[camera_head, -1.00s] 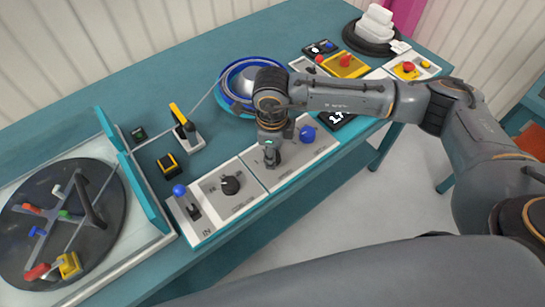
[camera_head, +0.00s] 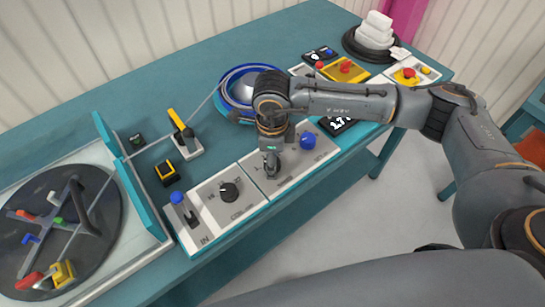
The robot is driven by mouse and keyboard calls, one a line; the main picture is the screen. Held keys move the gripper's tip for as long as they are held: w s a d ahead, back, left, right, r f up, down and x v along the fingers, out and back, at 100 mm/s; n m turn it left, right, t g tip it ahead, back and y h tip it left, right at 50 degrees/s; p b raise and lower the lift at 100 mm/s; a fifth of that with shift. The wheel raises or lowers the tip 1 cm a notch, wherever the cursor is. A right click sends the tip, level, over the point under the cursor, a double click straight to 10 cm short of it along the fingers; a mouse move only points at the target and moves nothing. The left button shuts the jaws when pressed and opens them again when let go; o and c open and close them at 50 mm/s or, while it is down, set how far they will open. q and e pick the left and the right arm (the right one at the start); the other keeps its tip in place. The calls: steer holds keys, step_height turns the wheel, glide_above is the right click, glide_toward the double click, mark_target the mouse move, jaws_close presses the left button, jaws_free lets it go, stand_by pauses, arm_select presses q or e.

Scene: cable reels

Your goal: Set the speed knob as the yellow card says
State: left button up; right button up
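A grey panel (camera_head: 293,163) on the teal bench carries a blue knob (camera_head: 307,140). My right gripper (camera_head: 271,168) points down over this panel's left part. Its fingertips are small and dark, and whatever control lies beneath them is hidden. I cannot tell whether the fingers are open or shut. A black knob (camera_head: 229,191) sits on the neighbouring panel to the left. A black display (camera_head: 340,124) with white digits, perhaps starting "2.7", is partly covered by my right arm. I cannot make out a yellow card with legible writing. My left gripper is not in view.
A blue-knobbed lever (camera_head: 177,199) stands left of the black knob. A yellow-handled lever (camera_head: 180,126) and a blue cable reel (camera_head: 236,88) stand behind. A large dark turntable (camera_head: 95,250) fills the left. Yellow boxes with red buttons (camera_head: 347,68) (camera_head: 408,76) lie farther right.

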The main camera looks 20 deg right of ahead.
step_height(320, 180, up, 12)
steer(key=shift+s, duration=0.25)
stand_by(0.4)
steer(key=shift+a+f, duration=0.1)
stand_by(0.4)
